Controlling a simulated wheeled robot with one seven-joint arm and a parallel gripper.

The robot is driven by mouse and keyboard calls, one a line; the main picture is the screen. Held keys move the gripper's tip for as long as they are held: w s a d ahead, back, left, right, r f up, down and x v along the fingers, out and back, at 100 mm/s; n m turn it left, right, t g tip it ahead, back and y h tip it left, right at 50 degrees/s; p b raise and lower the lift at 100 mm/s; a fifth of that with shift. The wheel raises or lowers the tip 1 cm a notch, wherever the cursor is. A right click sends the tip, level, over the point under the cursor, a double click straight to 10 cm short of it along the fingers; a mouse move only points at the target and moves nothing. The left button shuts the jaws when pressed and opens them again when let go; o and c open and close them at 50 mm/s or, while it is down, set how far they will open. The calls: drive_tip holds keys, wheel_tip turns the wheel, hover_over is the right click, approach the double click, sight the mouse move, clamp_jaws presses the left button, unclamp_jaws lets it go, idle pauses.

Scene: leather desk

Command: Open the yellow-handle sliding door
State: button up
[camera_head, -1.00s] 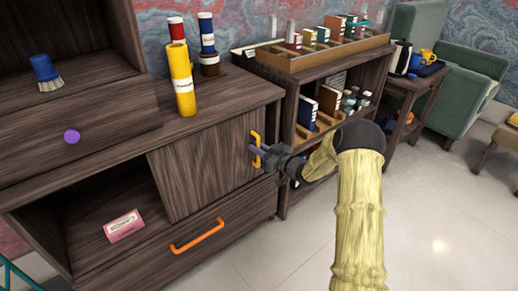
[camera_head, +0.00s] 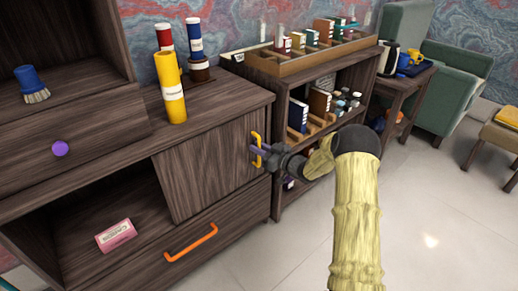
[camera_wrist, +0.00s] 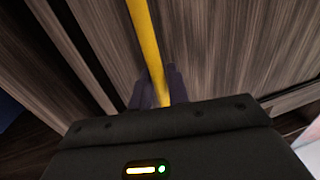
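The sliding door (camera_head: 205,165) is a dark wood panel in the right part of the cabinet's middle bay. The left part of that bay stands open. The door's upright yellow handle (camera_head: 257,150) is near its right edge. My gripper (camera_head: 260,148) reaches it from the right. In the wrist view, the yellow handle (camera_wrist: 147,40) runs down between the two dark fingers of my gripper (camera_wrist: 158,88), which look closed around it. The fingertips' contact is partly hidden by the gripper body.
A pink box (camera_head: 116,235) lies in the open bay. An orange drawer handle (camera_head: 190,243) is below and a purple knob (camera_head: 60,148) at left. A yellow bottle (camera_head: 172,90) stands on top. A shelf unit (camera_head: 290,85) stands to the right; the floor in front is clear.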

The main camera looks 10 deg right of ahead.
drive_tip(key=p+v, duration=0.4)
drive_tip(key=v, duration=1.3)
drive_tip(key=shift+d+p, duration=0.25)
drive_tip(key=shift+p, duration=0.15)
